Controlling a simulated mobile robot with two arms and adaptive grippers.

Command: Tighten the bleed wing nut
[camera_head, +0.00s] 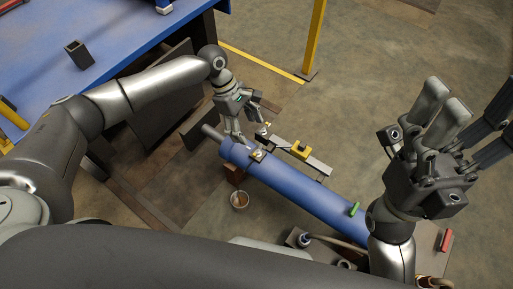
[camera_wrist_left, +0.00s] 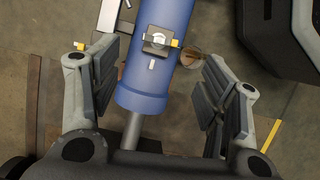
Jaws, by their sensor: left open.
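A blue cylinder (camera_head: 310,190) lies at a slant below my arms, with a rod at its far left end. Near that end a small dark block (camera_head: 258,155) sits on it. In the left wrist view the block carries a round silver fitting (camera_wrist_left: 158,40) with a yellow tab (camera_wrist_left: 174,43) beside it; I cannot tell which part is the wing nut. My left gripper (camera_head: 243,128) is open at the cylinder's rod end; in the left wrist view its fingers (camera_wrist_left: 160,58) stand on both sides of the cylinder, apart from it. My right gripper (camera_head: 468,112) is open, raised and empty.
A blue table (camera_head: 110,45) is at upper left. A rail with a yellow block (camera_head: 300,150) lies beyond the cylinder. A small cup (camera_head: 239,199) stands on the near side. A green handle (camera_head: 354,209) and a hose are nearer me. A yellow post (camera_head: 314,40) rises behind.

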